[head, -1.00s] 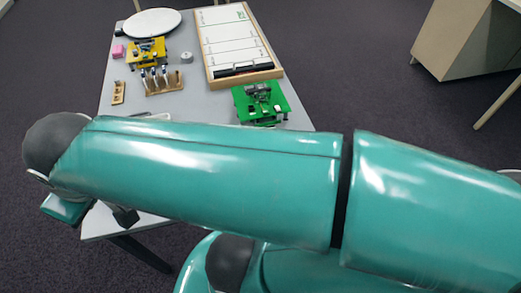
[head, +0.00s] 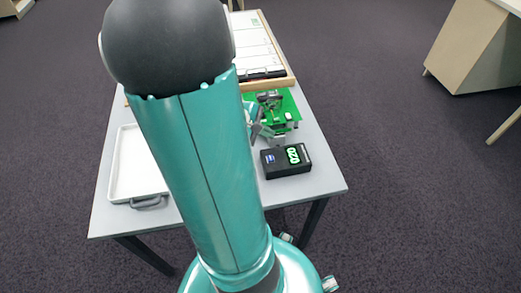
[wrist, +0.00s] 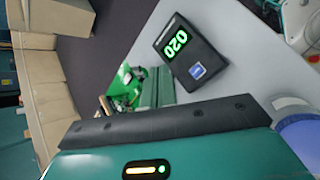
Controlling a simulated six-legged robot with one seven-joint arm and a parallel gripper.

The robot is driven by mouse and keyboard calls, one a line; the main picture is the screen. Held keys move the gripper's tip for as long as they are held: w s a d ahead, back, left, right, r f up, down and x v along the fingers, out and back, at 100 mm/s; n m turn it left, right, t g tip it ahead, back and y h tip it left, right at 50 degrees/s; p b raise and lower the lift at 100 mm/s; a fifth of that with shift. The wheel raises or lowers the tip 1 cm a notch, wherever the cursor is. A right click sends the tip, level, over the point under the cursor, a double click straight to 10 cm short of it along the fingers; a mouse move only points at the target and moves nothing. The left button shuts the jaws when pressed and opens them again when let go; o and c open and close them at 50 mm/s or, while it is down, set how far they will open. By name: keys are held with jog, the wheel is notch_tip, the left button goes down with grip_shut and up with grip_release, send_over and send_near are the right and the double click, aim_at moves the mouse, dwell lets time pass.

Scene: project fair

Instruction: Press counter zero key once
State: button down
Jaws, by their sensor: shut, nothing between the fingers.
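The counter (head: 300,166) is a small black box with green digits, lying on the grey table near its right edge. Its blue key (head: 270,158) sits on the top face, left of the digits. In the wrist view the counter (wrist: 172,62) reads 020, and the blue key (wrist: 197,70) is in plain view with nothing on it. My gripper (head: 262,131) is shut and empty, partly hidden behind my arm in the head view. It is beside the green board, behind and left of the counter, apart from the key.
A green board with parts (head: 287,104) stands behind the counter. A framed white planning board (head: 258,38) lies farther back. A white tray (head: 119,165) with a grey handle lies at the left. Table is bare in front of the counter.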

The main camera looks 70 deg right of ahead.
aim_at(270, 158)
jog(key=shift+s+d, duration=0.1)
jog(key=shift+s, duration=0.1)
jog(key=shift+f, duration=0.15)
jog(key=shift+f, duration=4.3)
jog(key=shift+f, duration=0.1)
jog(key=shift+f, duration=0.3)
jog(key=shift+f, duration=0.35)
jog(key=shift+r, duration=0.75)
